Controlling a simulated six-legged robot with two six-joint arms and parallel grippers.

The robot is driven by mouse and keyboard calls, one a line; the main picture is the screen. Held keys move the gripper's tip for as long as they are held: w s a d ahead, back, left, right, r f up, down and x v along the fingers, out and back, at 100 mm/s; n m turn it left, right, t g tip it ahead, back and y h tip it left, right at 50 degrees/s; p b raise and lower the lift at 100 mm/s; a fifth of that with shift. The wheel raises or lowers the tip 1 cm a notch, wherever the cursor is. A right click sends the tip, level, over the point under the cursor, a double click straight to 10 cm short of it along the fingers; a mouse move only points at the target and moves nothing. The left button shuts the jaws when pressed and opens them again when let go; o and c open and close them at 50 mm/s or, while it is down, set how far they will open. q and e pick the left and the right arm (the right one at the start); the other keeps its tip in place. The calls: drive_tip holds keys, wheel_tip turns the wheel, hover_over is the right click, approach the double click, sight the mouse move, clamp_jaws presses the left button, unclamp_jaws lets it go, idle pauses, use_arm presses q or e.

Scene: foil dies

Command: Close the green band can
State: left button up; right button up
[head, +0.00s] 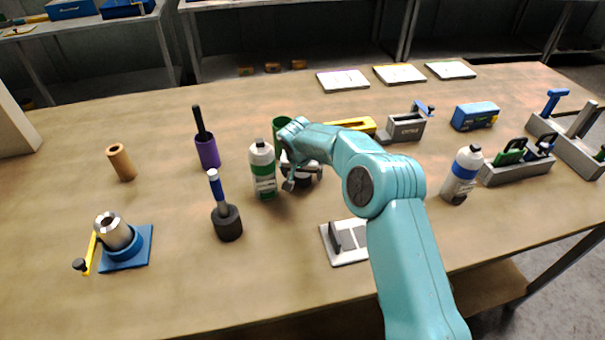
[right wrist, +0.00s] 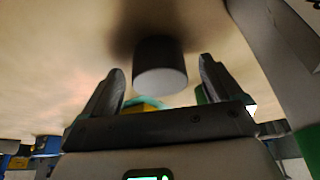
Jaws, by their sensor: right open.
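A white bottle with a green band (head: 263,172) stands upright on the table, left of my right gripper, and its top looks narrow and pale. It is probably the green band can. My right gripper (head: 300,173) is open, low over the table just right of the bottle, partly hidden by its own wrist. In the right wrist view, a short dark cylinder with a pale end face (right wrist: 160,68) shows beyond and between the open fingers (right wrist: 162,85), apart from both. I cannot tell whether it is a cap. My left gripper is not in view.
A blue-banded bottle (head: 461,178) stands to the right. A purple holder (head: 207,152) and a dark holder (head: 227,223) with a blue-handled tool are left. A grey-white plate fixture (head: 346,243) lies in front.

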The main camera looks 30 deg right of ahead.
drive_tip(key=shift+f, duration=0.1)
drive_tip(key=shift+c, duration=0.6)
drive_tip(key=c, duration=1)
drive_tip(key=shift+o, duration=0.2)
wheel_tip(320, 180, up, 9)
drive_tip(key=shift+f+b, duration=0.15)
drive_tip(key=shift+b, duration=0.15)
wheel_tip(320, 180, up, 11)
drive_tip(key=p, duration=0.2)
